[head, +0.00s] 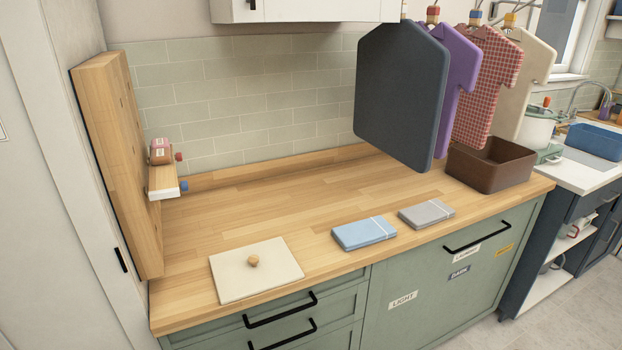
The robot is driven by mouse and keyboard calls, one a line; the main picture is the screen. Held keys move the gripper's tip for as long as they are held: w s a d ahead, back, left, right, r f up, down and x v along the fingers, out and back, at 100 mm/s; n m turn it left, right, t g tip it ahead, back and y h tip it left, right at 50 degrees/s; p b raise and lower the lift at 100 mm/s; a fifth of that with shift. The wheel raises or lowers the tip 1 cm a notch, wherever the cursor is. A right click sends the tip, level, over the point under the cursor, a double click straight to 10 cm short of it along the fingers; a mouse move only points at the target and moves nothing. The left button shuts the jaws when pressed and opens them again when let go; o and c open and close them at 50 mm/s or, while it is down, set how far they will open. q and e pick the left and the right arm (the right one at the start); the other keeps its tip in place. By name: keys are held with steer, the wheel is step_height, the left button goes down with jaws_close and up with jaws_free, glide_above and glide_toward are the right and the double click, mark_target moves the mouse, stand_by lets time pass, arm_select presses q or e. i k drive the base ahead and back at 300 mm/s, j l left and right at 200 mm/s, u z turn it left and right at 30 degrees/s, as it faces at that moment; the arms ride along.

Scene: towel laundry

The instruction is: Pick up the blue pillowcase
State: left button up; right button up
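The blue pillowcase (364,234) is a flat, folded light-blue piece with a pale stripe near its right end. It lies on the wooden countertop (270,208) near the front edge, with nothing on top of it. A similar grey folded piece (427,213) lies to its right, a small gap apart. Neither of my grippers shows in the head view.
A cream board with a round wooden knob (254,261) lies to the left. A brown bin (490,164) stands at the back right. Garments, including a dark one (400,92), hang above the counter's right part. The counter's middle is clear. Drawers (280,322) sit below.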

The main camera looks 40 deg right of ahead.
mark_target(356, 235)
steer(key=z, duration=1.6)
steer(key=l+z, duration=0.15)
steer(key=l, duration=0.25)
steer(key=i+l+z, duration=0.15)
steer(key=l, duration=0.25)
steer(key=i+l+z, duration=0.15)
steer(key=l, duration=0.25)
steer(key=l+z, duration=0.15)
steer(key=l, duration=0.25)
